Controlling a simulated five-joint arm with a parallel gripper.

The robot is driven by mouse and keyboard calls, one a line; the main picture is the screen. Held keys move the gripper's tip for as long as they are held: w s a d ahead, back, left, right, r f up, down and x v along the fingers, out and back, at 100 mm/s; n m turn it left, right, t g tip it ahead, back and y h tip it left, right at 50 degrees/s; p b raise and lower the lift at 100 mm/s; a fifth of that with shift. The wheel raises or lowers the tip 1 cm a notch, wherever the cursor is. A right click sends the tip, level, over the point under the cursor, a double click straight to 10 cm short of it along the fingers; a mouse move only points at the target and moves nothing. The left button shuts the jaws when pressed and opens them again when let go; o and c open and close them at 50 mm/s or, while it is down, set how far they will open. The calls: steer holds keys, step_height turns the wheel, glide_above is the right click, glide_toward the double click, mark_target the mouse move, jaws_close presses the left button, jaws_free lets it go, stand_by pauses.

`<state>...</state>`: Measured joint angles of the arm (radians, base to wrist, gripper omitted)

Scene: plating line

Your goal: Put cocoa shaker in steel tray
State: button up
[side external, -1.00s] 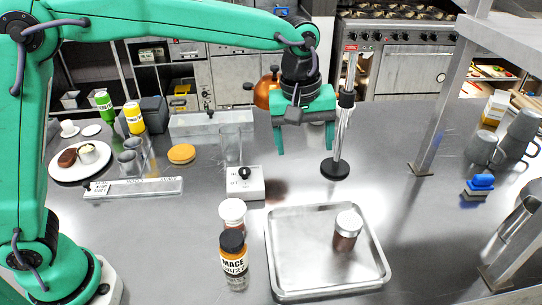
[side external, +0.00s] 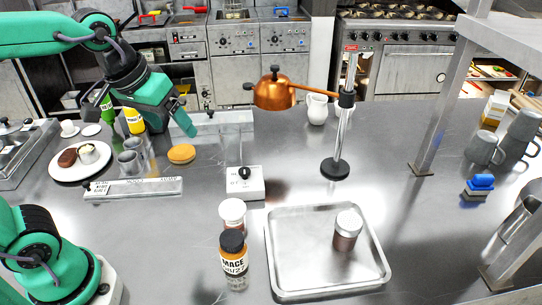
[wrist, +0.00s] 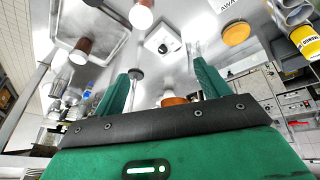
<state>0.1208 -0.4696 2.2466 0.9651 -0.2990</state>
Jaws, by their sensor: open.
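A shaker with dark brown contents and a silvery lid (side external: 347,231), which looks like the cocoa shaker, stands upright inside the steel tray (side external: 292,291), right of its middle. No label on it can be read. In the wrist view the brown shaker (wrist: 84,45) shows in the tray (wrist: 59,41) at the upper left. My gripper (side external: 186,108) is open and empty, raised above the counter at the left, well away from the tray. Its two green fingers (wrist: 163,85) stand apart in the wrist view with nothing between them.
A white-lidded jar (side external: 232,213) and a mace jar (side external: 234,254) stand left of the tray. A steel post (side external: 443,105) rises at right.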

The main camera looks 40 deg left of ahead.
steer(key=s+a+f+m+t, duration=0.1)
steer(key=s+a+f+m, duration=0.1)
steer(key=s, duration=0.4)
steer(key=shift+s+a+f+y, duration=0.15)
steer(key=shift+a+f+y, duration=0.15)
steer(key=shift+a+f, duration=0.35)
